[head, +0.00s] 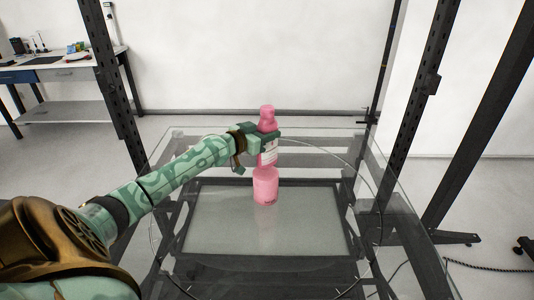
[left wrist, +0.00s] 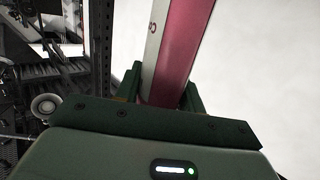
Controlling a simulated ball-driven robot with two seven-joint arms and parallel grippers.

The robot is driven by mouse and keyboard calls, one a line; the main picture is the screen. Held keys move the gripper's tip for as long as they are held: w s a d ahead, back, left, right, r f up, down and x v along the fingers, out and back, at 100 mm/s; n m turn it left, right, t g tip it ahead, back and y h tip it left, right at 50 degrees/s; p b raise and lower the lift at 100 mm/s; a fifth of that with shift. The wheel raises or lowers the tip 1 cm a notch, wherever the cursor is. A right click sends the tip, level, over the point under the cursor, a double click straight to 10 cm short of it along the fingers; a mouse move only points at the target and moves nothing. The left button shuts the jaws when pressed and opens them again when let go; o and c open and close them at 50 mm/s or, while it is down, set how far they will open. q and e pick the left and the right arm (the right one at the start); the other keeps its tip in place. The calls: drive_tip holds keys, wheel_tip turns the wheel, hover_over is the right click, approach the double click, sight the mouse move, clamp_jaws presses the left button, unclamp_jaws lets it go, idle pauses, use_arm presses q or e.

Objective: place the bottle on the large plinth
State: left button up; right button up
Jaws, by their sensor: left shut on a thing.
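The pink bottle (head: 265,187) with a pale label is upright over the round glass turntable (head: 163,180), near the middle of the head view. My left gripper (head: 267,138) reaches in from the left and is shut on the bottle's upper part, below the cap. In the left wrist view the pink bottle (left wrist: 180,60) runs up between the two green fingers (left wrist: 163,88). A faint reflection shows below its base; I cannot tell whether the base touches the glass. No separate plinth can be made out for certain. My right gripper is out of view.
Dark upright posts (head: 112,85) stand at the left and right of the glass. A side table (head: 60,68) with small items stands at the far left. The glass around the bottle looks clear. A cable (head: 485,267) lies on the floor at the right.

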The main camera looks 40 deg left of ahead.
use_arm(q)
drive_tip(key=f+b, duration=0.1)
drive_tip(key=a+f+b, duration=0.1)
drive_tip(key=f, duration=0.1)
drive_tip(key=shift+w+f, duration=0.2)
drive_tip(key=shift+w+f+b, duration=0.1)
drive_tip(key=shift+f+b, duration=0.2)
drive_tip(key=shift+f, duration=0.05)
drive_tip(key=shift+r, duration=0.1)
drive_tip(key=o, duration=1.2)
drive_tip(key=shift+d+f, duration=0.1)
drive_tip(key=shift+f, duration=0.1)
